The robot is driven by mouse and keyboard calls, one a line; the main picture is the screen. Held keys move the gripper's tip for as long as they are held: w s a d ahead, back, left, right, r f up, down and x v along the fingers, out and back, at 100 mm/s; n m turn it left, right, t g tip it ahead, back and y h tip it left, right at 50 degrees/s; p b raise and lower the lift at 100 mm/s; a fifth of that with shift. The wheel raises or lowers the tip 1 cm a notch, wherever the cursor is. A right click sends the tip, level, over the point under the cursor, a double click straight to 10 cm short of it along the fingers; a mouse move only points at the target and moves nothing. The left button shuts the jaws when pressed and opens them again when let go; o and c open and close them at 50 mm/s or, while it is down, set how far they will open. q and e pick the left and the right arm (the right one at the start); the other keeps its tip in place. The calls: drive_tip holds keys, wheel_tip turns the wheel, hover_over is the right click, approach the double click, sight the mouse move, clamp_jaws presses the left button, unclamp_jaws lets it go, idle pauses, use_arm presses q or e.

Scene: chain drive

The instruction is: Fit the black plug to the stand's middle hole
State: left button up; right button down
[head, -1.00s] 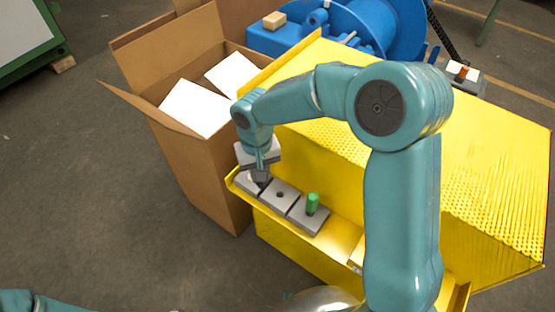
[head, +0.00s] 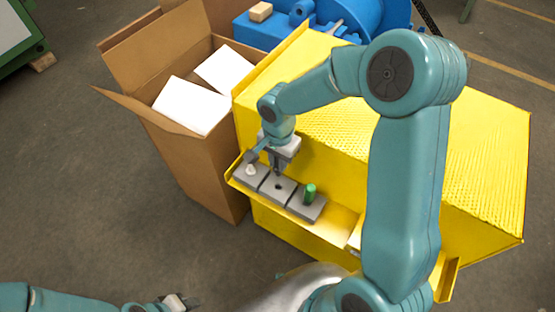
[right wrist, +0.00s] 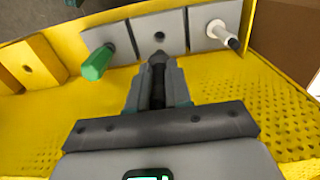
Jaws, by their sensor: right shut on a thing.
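The stand is a row of grey blocks on a yellow ledge. Its middle block (head: 271,194) has an empty dark hole (right wrist: 159,37). A white plug (head: 251,170) stands in the left block and a green plug (head: 310,194) in the right block. My right gripper (right wrist: 157,88) is shut on the black plug (right wrist: 157,60), whose tip shows just short of the middle hole in the wrist view. In the head view the right gripper (head: 278,169) is above the middle block. My left gripper (head: 180,302) is at the bottom edge, its jaws too small to read.
An open cardboard box (head: 190,160) with white sheets stands left of the yellow machine (head: 480,140). A blue machine (head: 350,15) is behind.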

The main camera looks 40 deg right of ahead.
sight(278, 175)
drive_tip(key=shift+s+f+b, duration=0.1)
drive_tip(key=shift+f+b, duration=0.6)
drive_tip(key=shift+f, duration=0.05)
wheel_tip(278, 175, down, 4)
drive_tip(key=b, duration=0.4)
drive_tip(key=shift+f, duration=0.15)
drive_tip(key=shift+b, duration=1)
idle(0.6)
drive_tip(key=shift+f+b, duration=2.05)
drive_tip(key=shift+b, duration=0.05)
drive_tip(key=c, duration=1)
unclamp_jaws()
wheel_tip(278, 175, up, 16)
drive_tip(key=shift+r+p, duration=0.2)
drive_tip(key=shift+p, duration=0.95)
